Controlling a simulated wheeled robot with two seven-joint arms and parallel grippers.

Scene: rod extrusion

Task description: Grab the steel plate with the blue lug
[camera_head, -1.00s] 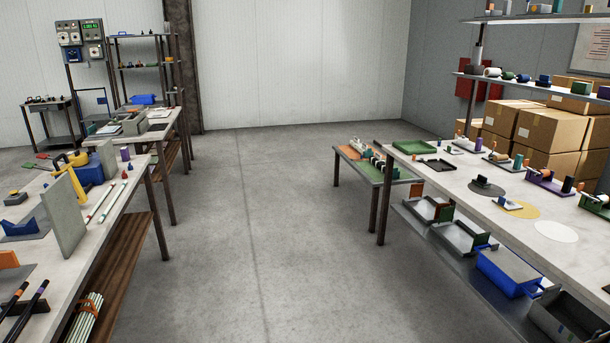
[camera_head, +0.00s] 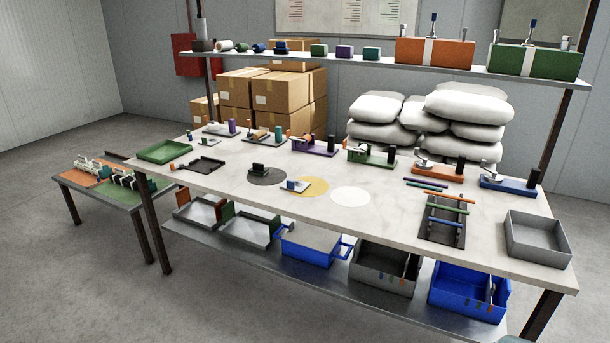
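A small pale steel plate with a blue lug (camera_head: 295,186) lies on the bench top, on the edge of a yellow round spot (camera_head: 316,187). It is small in the head view, so its finer shape is hard to tell. A dark plate with a dark lug (camera_head: 258,170) lies to its left on a dark grey round spot. Neither of my grippers shows in the head view.
The bench (camera_head: 230,187) has a bare white spot (camera_head: 351,197) right of the plate. Several coloured fixtures line its back. A green tray (camera_head: 164,151) is at left, a rod rack (camera_head: 443,220) and grey bin (camera_head: 538,238) at right. Bins fill the lower shelf.

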